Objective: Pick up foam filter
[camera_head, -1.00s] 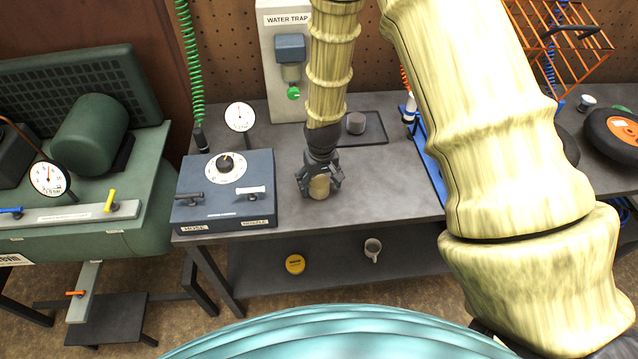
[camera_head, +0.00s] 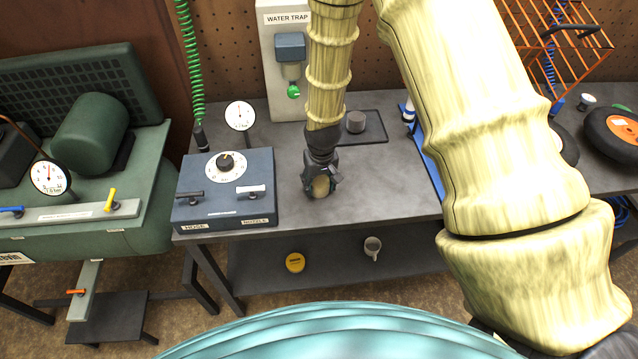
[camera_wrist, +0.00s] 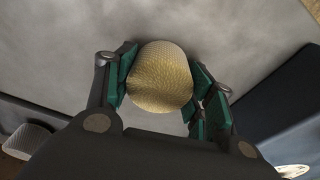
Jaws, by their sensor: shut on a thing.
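The foam filter (camera_head: 321,187) is a small tan cylinder with a textured surface. In the head view it is at the end of my gripper (camera_head: 321,184), over the grey workbench near its front edge. In the wrist view the filter (camera_wrist: 160,77) sits between the green-padded fingers of my gripper (camera_wrist: 163,88), which are shut on it. The bench top shows behind it. I cannot tell whether the filter still touches the bench.
A blue-grey control box (camera_head: 224,190) with a dial stands just left of my gripper. A dark tray (camera_head: 372,128) holding a grey cylinder (camera_head: 356,122) lies behind it to the right. A water trap panel (camera_head: 289,60) stands at the back. The bench (camera_head: 400,195) right of my gripper is clear.

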